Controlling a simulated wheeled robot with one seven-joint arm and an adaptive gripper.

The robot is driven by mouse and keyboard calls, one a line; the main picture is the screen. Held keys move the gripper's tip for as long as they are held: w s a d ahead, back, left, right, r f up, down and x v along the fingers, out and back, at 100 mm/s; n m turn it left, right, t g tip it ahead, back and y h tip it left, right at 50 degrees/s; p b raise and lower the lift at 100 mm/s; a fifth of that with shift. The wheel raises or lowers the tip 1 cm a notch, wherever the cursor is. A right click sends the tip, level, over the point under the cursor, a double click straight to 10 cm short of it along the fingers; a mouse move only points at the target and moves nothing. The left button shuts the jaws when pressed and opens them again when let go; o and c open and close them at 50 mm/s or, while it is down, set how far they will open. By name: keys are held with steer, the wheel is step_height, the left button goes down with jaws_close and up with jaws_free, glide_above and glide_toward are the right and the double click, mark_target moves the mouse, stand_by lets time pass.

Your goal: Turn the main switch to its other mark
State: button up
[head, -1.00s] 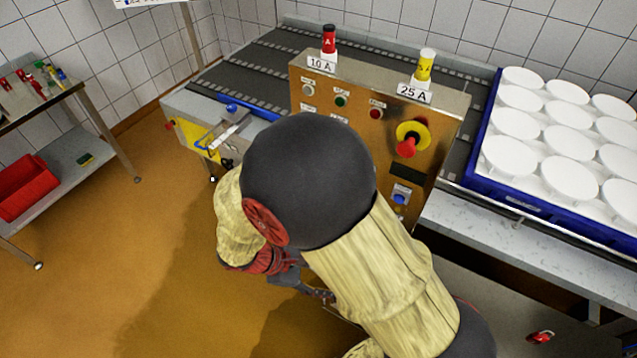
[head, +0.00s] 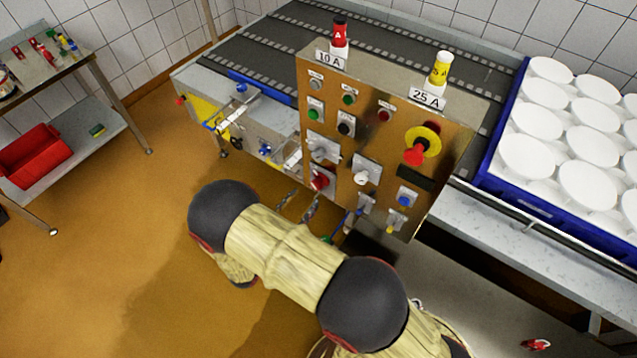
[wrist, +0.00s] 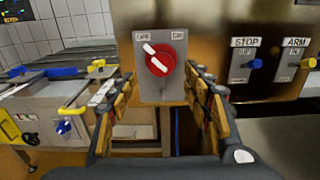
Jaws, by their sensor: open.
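The main switch (wrist: 166,62) is a red round knob with a white bar on a grey plate, in the upper middle of the wrist view. The plate's small labels look like OFF at left and ON at right. The bar slants toward the upper left, the OFF side. In the head view the red knob (head: 321,180) is low on the panel's left side. My gripper (wrist: 160,88) is open, its fingers left and right below the knob, apart from it and empty. In the head view its fingers (head: 298,204) show just below and left of the knob.
The metal panel (head: 345,100) carries several other knobs and buttons, including a red stop on a yellow disc (head: 420,145). STOP (wrist: 245,62) and ARM (wrist: 292,65) switches stand right of the plate. A blue crate of white moulds (head: 510,200) is at right.

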mark_target(314, 187)
steer(key=x, duration=0.7)
steer(key=shift+w+d, duration=0.25)
steer(key=shift+r, duration=0.1)
steer(key=c, duration=1.1)
steer(key=shift+c, duration=0.4)
